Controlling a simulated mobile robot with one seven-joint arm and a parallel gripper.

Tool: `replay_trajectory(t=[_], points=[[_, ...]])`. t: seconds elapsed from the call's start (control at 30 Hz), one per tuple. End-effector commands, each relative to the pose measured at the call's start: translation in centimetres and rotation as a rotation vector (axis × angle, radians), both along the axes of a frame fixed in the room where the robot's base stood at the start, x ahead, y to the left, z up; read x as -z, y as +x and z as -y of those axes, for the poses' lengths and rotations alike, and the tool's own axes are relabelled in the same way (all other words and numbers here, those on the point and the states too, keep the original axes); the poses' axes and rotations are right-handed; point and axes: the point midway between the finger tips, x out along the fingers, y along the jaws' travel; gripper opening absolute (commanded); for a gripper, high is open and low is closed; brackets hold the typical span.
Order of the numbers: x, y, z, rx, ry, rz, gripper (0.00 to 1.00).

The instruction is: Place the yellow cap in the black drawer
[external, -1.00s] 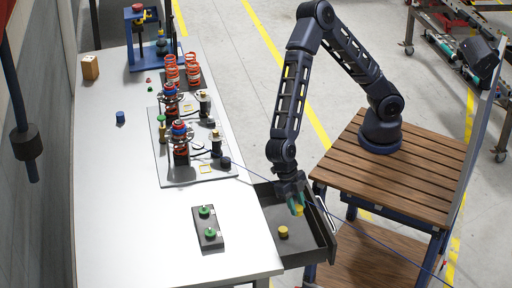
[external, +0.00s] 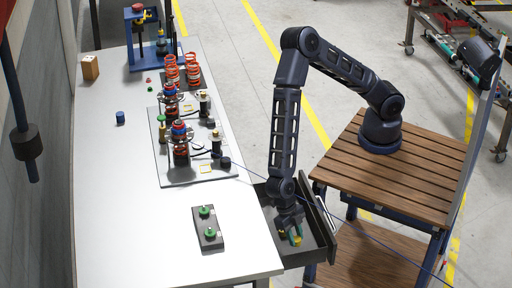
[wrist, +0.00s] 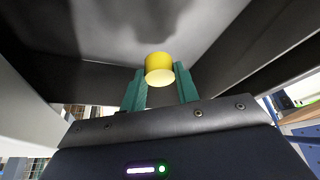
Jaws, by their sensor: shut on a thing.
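The yellow cap (external: 298,241) is between the teal fingers of my gripper (external: 295,237). In the wrist view the cap (wrist: 159,67) shows at the fingertips (wrist: 161,78), with grey drawer surfaces beyond it. My gripper is shut on the cap and points down inside the open black drawer (external: 313,250). Whether the cap touches the drawer floor I cannot tell. A second, brass-yellow cap (external: 281,233) lies in the drawer just left of my gripper, partly hidden by it.
The drawer pulls out from the white table (external: 130,220). A dark block with two green knobs (external: 208,238) lies on the table left of the drawer. A plate with spring assemblies (external: 190,175) stands farther back. A slatted wooden stand (external: 430,170) is to the right.

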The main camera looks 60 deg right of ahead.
Motion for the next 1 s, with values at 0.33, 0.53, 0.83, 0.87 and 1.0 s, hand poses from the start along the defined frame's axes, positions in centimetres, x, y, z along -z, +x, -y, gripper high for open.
replay_trajectory(t=[0.33,0.53,0.83,0.87,1.0], points=[[3.9,-0.1,0.1,0.001,-0.003,-0.002,0.1],[4.2,0.0,0.0,0.001,0.0,0.0,0.1],[4.5,0.0,0.0,0.001,0.0,0.0,0.45],[4.5,0.0,0.0,0.001,0.0,0.0,0.51],[4.5,0.0,0.0,0.001,-0.001,0.0,0.53]])
